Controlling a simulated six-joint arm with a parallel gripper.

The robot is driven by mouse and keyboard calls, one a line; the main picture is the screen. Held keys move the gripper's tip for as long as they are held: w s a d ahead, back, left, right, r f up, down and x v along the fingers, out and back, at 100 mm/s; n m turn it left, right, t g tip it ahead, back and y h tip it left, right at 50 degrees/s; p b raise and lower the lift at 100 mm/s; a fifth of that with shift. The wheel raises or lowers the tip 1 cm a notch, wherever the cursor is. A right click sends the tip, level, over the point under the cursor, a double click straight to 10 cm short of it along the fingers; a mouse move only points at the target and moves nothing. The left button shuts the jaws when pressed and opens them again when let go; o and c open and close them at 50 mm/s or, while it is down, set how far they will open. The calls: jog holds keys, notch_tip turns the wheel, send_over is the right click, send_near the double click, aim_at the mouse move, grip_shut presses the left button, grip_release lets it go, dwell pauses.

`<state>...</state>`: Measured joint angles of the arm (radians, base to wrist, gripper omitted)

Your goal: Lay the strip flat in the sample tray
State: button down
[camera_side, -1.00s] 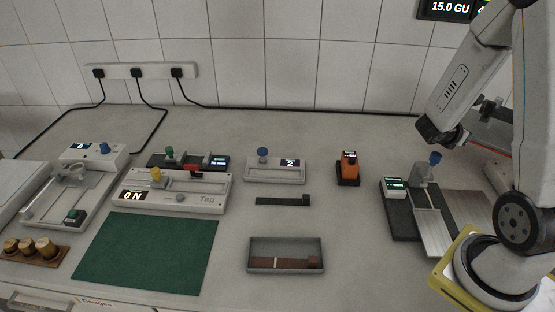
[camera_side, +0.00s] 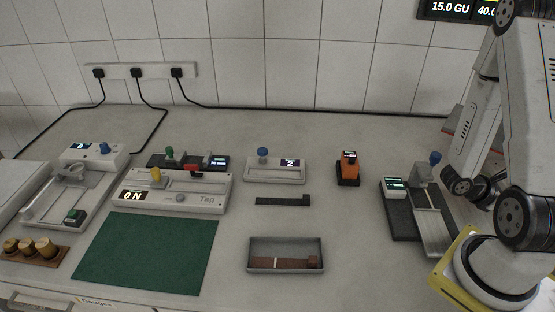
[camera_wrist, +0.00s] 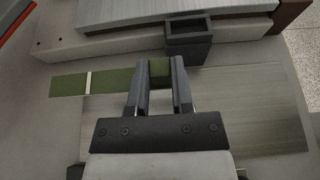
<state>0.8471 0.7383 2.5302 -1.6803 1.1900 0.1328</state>
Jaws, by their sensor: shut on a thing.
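My gripper (camera_wrist: 159,80) is shut on the block end of an olive-green strip (camera_wrist: 68,84). The strip reaches out to the left in the wrist view and has a pale band across it. It lies over or just above a pale brushed plate; I cannot tell whether it touches. In the side view my gripper is at the far right, mostly hidden by my arm, and the green strip cannot be made out. A grey tray (camera_side: 286,247), likely the sample tray, stands at front centre. A brown strip (camera_side: 275,263) with a pale band and an end block lies in it.
A dark strip (camera_side: 280,201) lies behind the tray. A green mat (camera_side: 147,252) is left of it. A small dark open box (camera_wrist: 188,40) is close beyond my fingers.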

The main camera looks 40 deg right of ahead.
jog(key=shift+f, duration=1.95)
jog(key=shift+f, duration=0.1)
jog(key=shift+f, duration=1.9)
jog(key=shift+f, duration=0.1)
jog(key=c, duration=0.5)
grip_release()
jog(key=shift+w, duration=0.15)
jog(key=shift+w+a+r, duration=0.35)
jog(key=shift+v, duration=5.4)
